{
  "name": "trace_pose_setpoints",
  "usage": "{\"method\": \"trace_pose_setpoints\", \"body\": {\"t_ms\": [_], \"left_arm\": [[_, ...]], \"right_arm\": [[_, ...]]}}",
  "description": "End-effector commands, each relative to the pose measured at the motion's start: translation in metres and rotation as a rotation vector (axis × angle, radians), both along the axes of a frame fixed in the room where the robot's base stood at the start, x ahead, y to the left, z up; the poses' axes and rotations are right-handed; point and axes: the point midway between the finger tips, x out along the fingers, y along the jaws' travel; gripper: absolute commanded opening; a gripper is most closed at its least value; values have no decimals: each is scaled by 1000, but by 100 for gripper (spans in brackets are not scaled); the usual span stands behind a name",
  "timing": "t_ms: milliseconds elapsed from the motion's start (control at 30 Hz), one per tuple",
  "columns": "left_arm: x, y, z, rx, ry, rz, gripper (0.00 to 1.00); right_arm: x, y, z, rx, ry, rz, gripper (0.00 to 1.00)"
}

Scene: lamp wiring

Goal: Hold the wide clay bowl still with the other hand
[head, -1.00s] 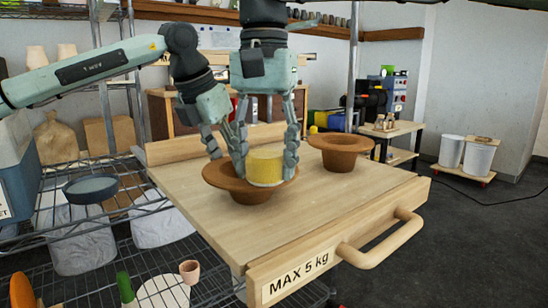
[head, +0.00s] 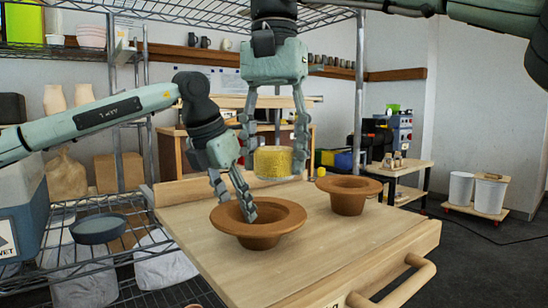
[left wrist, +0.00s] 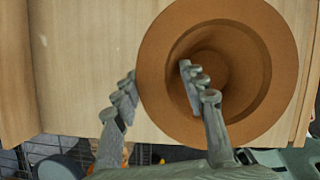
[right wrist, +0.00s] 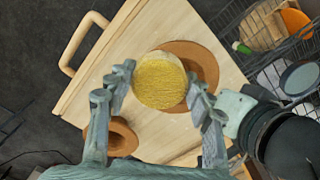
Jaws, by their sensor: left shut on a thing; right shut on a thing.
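The wide clay bowl (head: 283,212) stands upright on the wooden board, brown with a broad flared rim. My left gripper (head: 232,203) is shut on its rim. In the left wrist view one finger reaches inside the bowl (left wrist: 275,35) and the other is outside the rim. My right gripper (head: 274,168) is shut on a round yellow block (head: 273,160) with a rough, grainy top. It holds the block above the bowl, clear of it. In the right wrist view the block (right wrist: 160,82) sits between both fingers and partly covers the bowl (right wrist: 205,65).
A second clay bowl (head: 348,200) stands to the right on the wooden board (head: 330,250), apart from the wide one. The board has a handle (head: 405,283) at its right front edge. A wire shelf (head: 60,245) stands at left. The board's front is clear.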

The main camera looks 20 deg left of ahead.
Motion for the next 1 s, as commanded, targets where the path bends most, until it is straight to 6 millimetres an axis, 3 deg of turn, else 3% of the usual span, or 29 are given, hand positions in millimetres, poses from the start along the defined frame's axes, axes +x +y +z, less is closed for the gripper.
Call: {"method": "trace_pose_setpoints", "body": {"t_ms": [267,300,467,800,1000], "left_arm": [[0,0,-3,4,5,-1,7],[0,0,-3,4,5,-1,46],[0,0,-2,3,3,0,65],[-1,0,2,0,0,0,66],[-9,5,28,-1,-3,1,66]], "right_arm": [[0,0,0,1,0,0,32],[0,0,0,1,0,-1,32],[0,0,0,1,0,-1,32],[0,0,0,1,0,-1,32],[0,0,0,1,0,-1,32]]}}
